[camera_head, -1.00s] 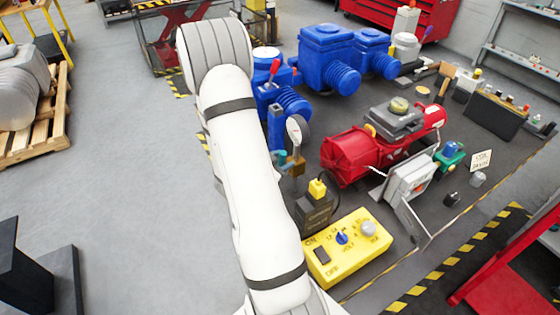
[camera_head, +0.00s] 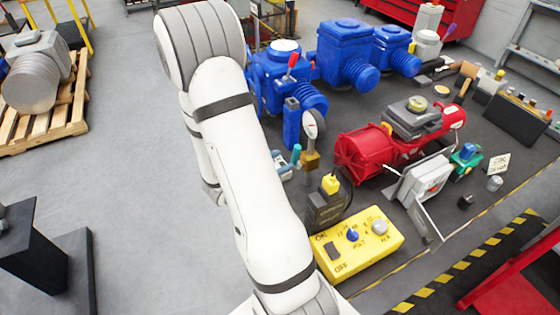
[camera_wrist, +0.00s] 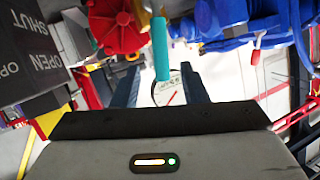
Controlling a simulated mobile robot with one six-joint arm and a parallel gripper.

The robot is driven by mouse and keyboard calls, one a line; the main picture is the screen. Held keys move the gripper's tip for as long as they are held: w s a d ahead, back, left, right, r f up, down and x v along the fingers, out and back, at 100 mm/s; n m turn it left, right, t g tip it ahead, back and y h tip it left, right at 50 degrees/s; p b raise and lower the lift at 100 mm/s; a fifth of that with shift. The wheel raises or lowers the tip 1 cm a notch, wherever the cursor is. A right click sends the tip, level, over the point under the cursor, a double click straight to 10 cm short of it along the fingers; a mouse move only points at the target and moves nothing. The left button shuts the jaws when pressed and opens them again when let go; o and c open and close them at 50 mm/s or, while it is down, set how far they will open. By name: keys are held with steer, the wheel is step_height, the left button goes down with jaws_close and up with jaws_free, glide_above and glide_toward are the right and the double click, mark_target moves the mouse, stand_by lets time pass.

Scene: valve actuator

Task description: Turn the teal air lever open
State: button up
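The teal air lever (camera_head: 297,153) stands upright beside a brass fitting (camera_head: 310,160), under a round gauge (camera_head: 314,124). In the wrist view the teal lever (camera_wrist: 160,50) runs down the picture between the two dark fingers of my gripper (camera_wrist: 160,72). The fingers are spread apart, with a gap on each side of the lever; no contact shows. How deep the lever sits between them I cannot tell. A gauge face with a red needle (camera_wrist: 173,92) shows behind the lever's lower end. In the head view my arm mostly hides the gripper.
A dark plate reading OPEN and SHUT (camera_wrist: 35,60) is close on the left in the wrist view. Blue valve bodies (camera_head: 345,55), a red actuator (camera_head: 365,150) and a yellow control box (camera_head: 360,240) crowd around the lever. Open floor (camera_head: 130,180) lies left of my arm.

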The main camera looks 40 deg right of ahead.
mark_target(297, 158)
steer(key=shift+a+f+m+b, duration=0.15)
steer(key=shift+f+m+b, duration=0.1)
steer(key=shift+m+b, duration=0.35)
steer(key=shift+c, duration=1.4)
steer(key=shift+a+f+m+g+h+b, duration=0.15)
steer(key=shift+f+m+g+b, duration=0.1)
steer(key=shift+m, duration=0.3)
steer(key=shift+a+f+m+g+h+b, duration=0.1)
steer(key=shift+m+g+h+b, duration=0.1)
steer(key=shift+m, duration=0.35)
steer(key=shift+c, duration=0.9)
steer(key=a+m+b, duration=0.1)
steer(key=m, duration=0.2)
steer(key=a+f+m+g+h+b, duration=0.1)
steer(key=m, duration=0.2)
steer(key=m+g+b, duration=0.1)
steer(key=m, duration=0.1)
steer(key=shift+s+a+f+m+g+b, duration=0.1)
steer(key=shift+a+f+m+g+b, duration=0.15)
steer(key=shift+a+m+b, duration=0.15)
jaws_close()
steer(key=d+m+g+h, duration=0.1)
steer(key=d+m+g, duration=0.1)
steer(key=d+m, duration=0.5)
steer(key=m+p, duration=0.1)
steer(key=m, duration=0.1)
steer(key=shift+s+d+m+g, duration=0.25)
steer(key=shift+m+g, duration=0.15)
